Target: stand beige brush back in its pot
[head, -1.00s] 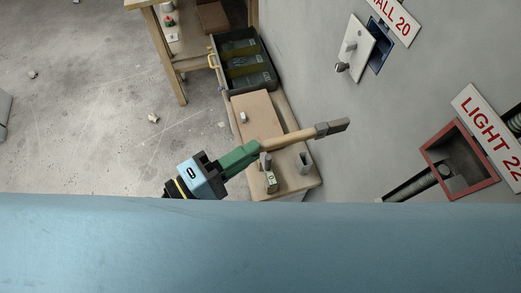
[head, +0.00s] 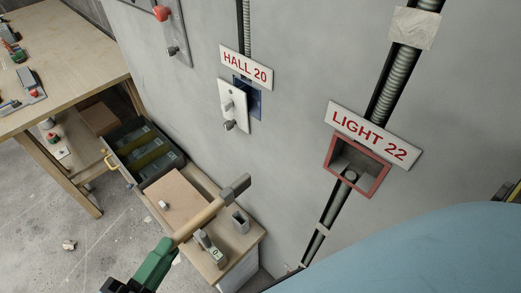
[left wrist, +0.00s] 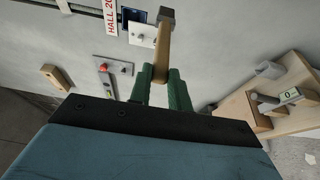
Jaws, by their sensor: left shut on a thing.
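The beige brush (head: 200,220) has a long beige handle and a grey block-shaped head. My left gripper (head: 167,248), with green fingers, is shut on the handle, and the head points away, up and right in the head view. In the left wrist view the brush (left wrist: 162,54) stands out between the green fingers (left wrist: 162,82). A small grey open-topped pot (head: 240,222) stands upright on the wooden shelf (head: 252,241), just below and right of the brush head in the head view. The brush is outside the pot. My right gripper is not in view.
A grey device with a green-marked label (head: 214,254) stands beside the pot. The wall carries a HALL 20 plate (head: 246,67) and a red-framed box (head: 357,166).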

